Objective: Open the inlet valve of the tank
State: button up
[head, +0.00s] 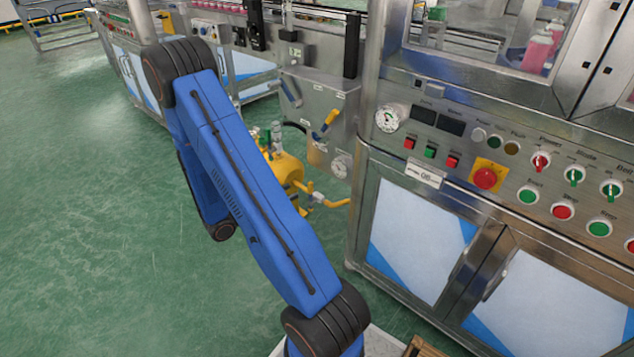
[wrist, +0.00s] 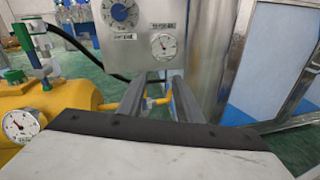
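The yellow tank (head: 287,168) stands on the floor beside the machine, partly hidden by my arm in the head view. In the wrist view the tank (wrist: 70,93) is at the left, with green-topped fittings (wrist: 15,76) on top and a round gauge (wrist: 20,124) on its near side. A yellow pipe (head: 335,203) runs from the tank to the right, with a pale fitting (head: 318,197) on it. I cannot tell which fitting is the inlet valve or its state. My gripper (wrist: 158,88) has its two fingers apart, empty, with part of the yellow pipe showing beyond them.
A grey panel (wrist: 140,25) with a blue dial (wrist: 121,13) and gauge (wrist: 163,46) stands beyond the fingers. In the head view it carries a yellow-and-blue handle (head: 325,123). The machine cabinet (head: 420,240) blocks the right. Green floor (head: 90,220) is clear at the left.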

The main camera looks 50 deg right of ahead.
aim_at(312, 193)
notch_tip(312, 193, down, 7)
jog(key=w+d+n+t+h, duration=0.1)
jog(key=w+d+n+t, duration=0.1)
jog(key=n+t, duration=0.15)
jog(key=shift+g, duration=0.25)
jog(key=d, duration=0.5)
jog(key=s+d, duration=0.1)
jog(key=d, duration=1)
jog(key=shift+s+d+f, duration=0.1)
jog(key=shift+s+d, duration=0.25)
jog(key=shift+d, duration=0.05)
grip_shut()
